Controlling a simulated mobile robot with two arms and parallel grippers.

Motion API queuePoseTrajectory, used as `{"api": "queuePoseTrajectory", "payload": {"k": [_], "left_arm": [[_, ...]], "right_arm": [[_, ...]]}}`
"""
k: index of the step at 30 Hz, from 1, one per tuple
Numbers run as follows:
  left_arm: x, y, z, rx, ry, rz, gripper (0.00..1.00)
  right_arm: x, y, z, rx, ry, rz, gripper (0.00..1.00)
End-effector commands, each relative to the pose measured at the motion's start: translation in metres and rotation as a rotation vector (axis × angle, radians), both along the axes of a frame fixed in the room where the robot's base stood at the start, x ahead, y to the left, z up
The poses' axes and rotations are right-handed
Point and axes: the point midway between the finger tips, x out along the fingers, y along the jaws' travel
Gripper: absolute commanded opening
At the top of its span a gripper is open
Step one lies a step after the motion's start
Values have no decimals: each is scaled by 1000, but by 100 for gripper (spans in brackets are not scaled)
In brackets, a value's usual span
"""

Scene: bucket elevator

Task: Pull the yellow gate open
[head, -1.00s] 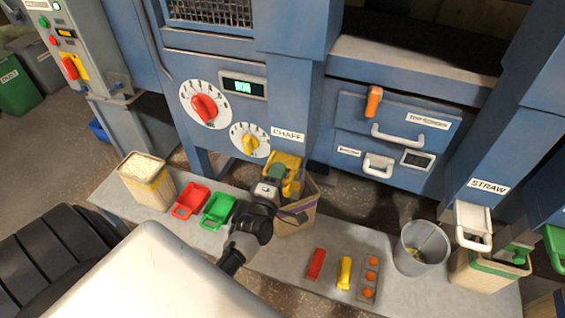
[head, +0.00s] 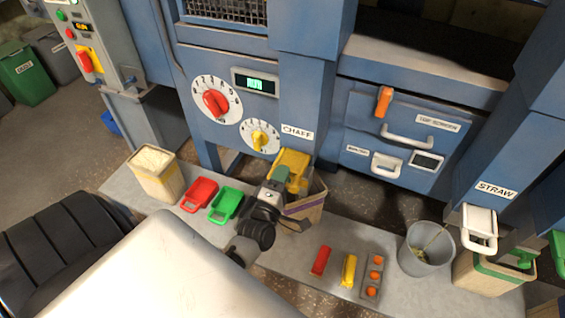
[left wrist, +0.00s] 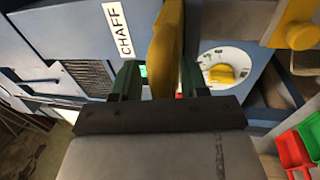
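The yellow gate (head: 293,158) sits at the bottom of the blue chute labelled CHAFF, above an open bag (head: 306,208). My left gripper (head: 283,174) is at the gate's front, and its wrist hides part of the gate and bag. In the left wrist view, the two dark green fingers (left wrist: 157,80) stand apart on either side of a yellow part of the gate (left wrist: 167,45). A narrow gap shows between the left finger and the yellow part. Whether the right finger touches it, I cannot tell. My right gripper is not in view.
A grey bench (head: 226,238) runs below the machine. It holds a full bag (head: 154,178), red (head: 199,193) and green (head: 225,204) scoops, small red and yellow pieces, and a grey bucket (head: 426,250). A white gate (head: 480,225) hangs under the STRAW chute at right.

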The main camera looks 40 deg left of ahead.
Motion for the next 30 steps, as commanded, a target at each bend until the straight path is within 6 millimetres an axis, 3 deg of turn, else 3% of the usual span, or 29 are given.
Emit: {"api": "queuePoseTrajectory", "payload": {"k": [5, 18, 24, 30], "left_arm": [[-9, -2, -4, -1, 4, -1, 44], [-87, -20, -19, -1, 3, 0, 44], [-102, -24, -20, 0, 0, 0, 44], [-104, -25, -19, 0, 0, 1, 44]], "right_arm": [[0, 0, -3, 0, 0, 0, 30], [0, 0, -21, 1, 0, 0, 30], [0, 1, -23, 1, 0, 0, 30], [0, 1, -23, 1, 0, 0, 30]]}}
